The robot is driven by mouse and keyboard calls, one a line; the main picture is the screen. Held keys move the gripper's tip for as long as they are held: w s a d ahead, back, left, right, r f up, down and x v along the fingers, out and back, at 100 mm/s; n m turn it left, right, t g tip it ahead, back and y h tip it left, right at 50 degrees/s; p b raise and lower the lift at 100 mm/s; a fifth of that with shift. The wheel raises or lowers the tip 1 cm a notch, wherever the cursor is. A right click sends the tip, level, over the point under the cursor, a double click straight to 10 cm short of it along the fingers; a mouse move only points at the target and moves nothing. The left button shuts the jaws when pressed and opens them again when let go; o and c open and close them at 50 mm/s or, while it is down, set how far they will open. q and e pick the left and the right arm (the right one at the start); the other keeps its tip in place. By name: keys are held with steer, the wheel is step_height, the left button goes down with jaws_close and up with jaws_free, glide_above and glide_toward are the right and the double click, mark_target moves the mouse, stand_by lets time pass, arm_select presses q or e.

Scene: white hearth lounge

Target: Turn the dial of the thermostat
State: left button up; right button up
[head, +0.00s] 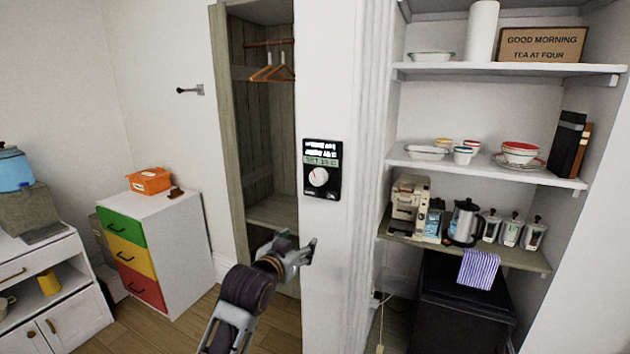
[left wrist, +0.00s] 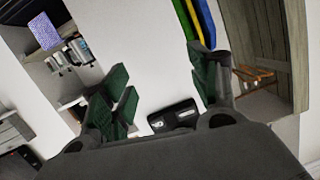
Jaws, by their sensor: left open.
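The thermostat (head: 333,185) is a black wall panel with a small display and a round pale dial (head: 318,177) on the white wall between the wardrobe and the shelf alcove. My left gripper (head: 308,250) is below the thermostat in the head view, apart from it and empty. In the left wrist view the left gripper (left wrist: 165,95) is open, with dark green finger pads spread apart. The thermostat (left wrist: 180,113) shows there low between the fingers, partly cut off by the gripper body. My right gripper is not in view.
An open wardrobe (head: 228,130) with hangers (head: 272,73) stands left of the thermostat. Shelves (head: 480,168) with dishes, a kettle (head: 465,222) and jars are on the right. A drawer cabinet (head: 183,245) stands at left. The wall around the thermostat is bare.

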arm_select(q)
steer(key=s+r+t, duration=0.1)
steer(key=s+r, duration=0.2)
steer(key=r, duration=0.5)
steer(key=s+r+t+h, duration=0.1)
steer(key=s+r, duration=0.3)
steer(key=r, duration=0.3)
steer(key=shift+s+d+r+m+p, duration=0.15)
steer(key=shift+s+r+m+p, duration=0.15)
steer(key=shift+r+p, duration=0.1)
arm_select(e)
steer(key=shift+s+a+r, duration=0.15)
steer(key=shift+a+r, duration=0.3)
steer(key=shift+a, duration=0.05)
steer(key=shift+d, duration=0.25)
arm_select(q)
steer(key=shift+w, duration=0.1)
steer(key=p, duration=0.1)
glide_toward(317, 180)
steer(key=shift+w, duration=1.25)
steer(key=shift+d+p+x, duration=0.2)
steer(key=shift+p+x, duration=0.2)
steer(key=shift+x, duration=1.25)
steer(key=shift+p+x, duration=0.3)
steer(key=shift+x, duration=1.3)
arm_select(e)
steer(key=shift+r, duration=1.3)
